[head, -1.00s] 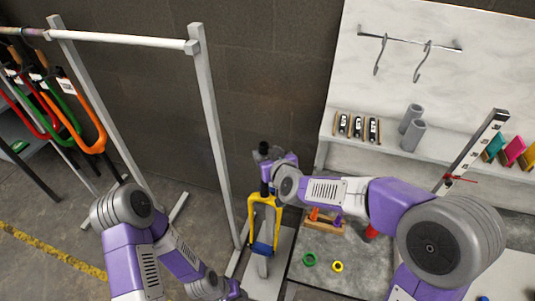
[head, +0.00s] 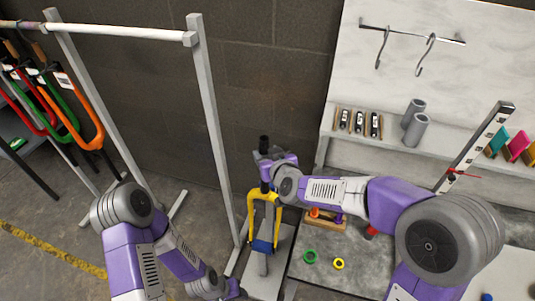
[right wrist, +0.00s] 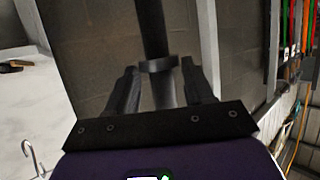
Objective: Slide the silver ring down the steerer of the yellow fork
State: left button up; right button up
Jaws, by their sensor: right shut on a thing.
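The yellow fork (head: 250,212) stands upright in a stand in the middle of the head view, with its dark steerer (head: 264,142) pointing up. My right gripper (head: 263,160) is at the steerer, below its top end. In the right wrist view the silver ring (right wrist: 158,64) is around the dark steerer (right wrist: 152,25), between the fingertips of my right gripper (right wrist: 160,72). The gripper is shut on the ring. The ring is too small to make out in the head view. My left arm reaches the bottom edge of the head view; its fingers do not show.
A white-grey rack frame (head: 212,120) stands just left of the fork. A workbench (head: 335,262) is to the right, with a green ring (head: 310,256) and a yellow ring (head: 339,263) on it. Coloured forks (head: 88,125) hang at the far left.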

jog(key=b, duration=0.4)
send_over(266, 187)
jog(key=s, duration=0.1)
jog(key=shift+s+d+f, duration=0.1)
jog(key=shift+f, duration=1.1)
jog(key=shift+s+d+f, duration=0.1)
jog(key=shift+f, duration=1.1)
jog(key=shift+f, duration=0.15)
notch_tip(266, 187, down, 6)
jog(key=b, duration=0.5)
jog(key=shift+f+b, duration=0.45)
jog(key=shift+f, duration=1.65)
jog(key=shift+f, duration=0.85)
dwell(0.5)
jog(key=o, duration=1.2)
